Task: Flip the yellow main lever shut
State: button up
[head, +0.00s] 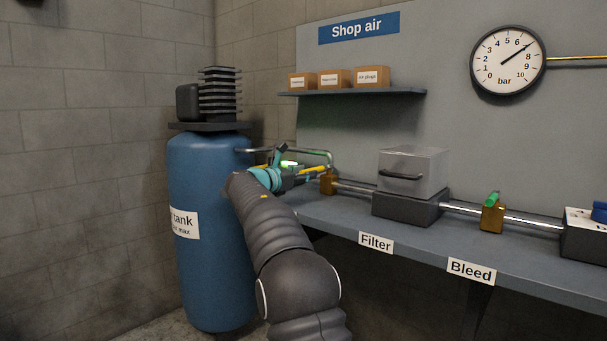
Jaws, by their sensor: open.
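The yellow main lever (314,170) shows at the left end of the bench's pipe line, just above a brass valve body (328,184). It lies nearly level, its visible part reaching left from the valve. My gripper (298,180) is at the left of the lever, close to its free end. The gripper is open, but its fingers are small and partly hidden by my wrist. I cannot tell whether a finger touches the lever. Nothing is seen held.
A filter box with a clear cover (413,170) stands right of the lever. A green-handled bleed valve (492,215) is farther right. The blue tank (205,270) stands left, its pipe (290,151) crossing behind my gripper. A shelf (350,92) with small boxes hangs above. The gauge (508,60) reads about 7 bar.

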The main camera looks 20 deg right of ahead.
jog(key=v, duration=1.2)
notch_tip(320, 180, down, 11)
jog(key=a+m+y, duration=0.1)
jog(key=m+y, duration=0.3)
jog(key=s+a+f+m+g+y, duration=0.25)
jog(key=s+f+m+y, duration=0.2)
jog(key=s+f, duration=0.4)
jog(key=s+a+f+m+y, duration=0.2)
jog(key=s+a+m, duration=0.1)
jog(key=s, duration=0.9)
jog(key=s+a+f+m+y, duration=0.2)
jog(key=s+m, duration=0.3)
jog(key=s, duration=0.8)
jog(key=s+a+f+m+t+y, duration=0.1)
jog(key=s+a+m+y, duration=0.2)
jog(key=s, duration=0.9)
jog(key=shift+s+a+f+m+y, duration=0.3)
jog(key=shift+a+f+m+y, duration=0.15)
jog(key=shift+y, duration=0.1)
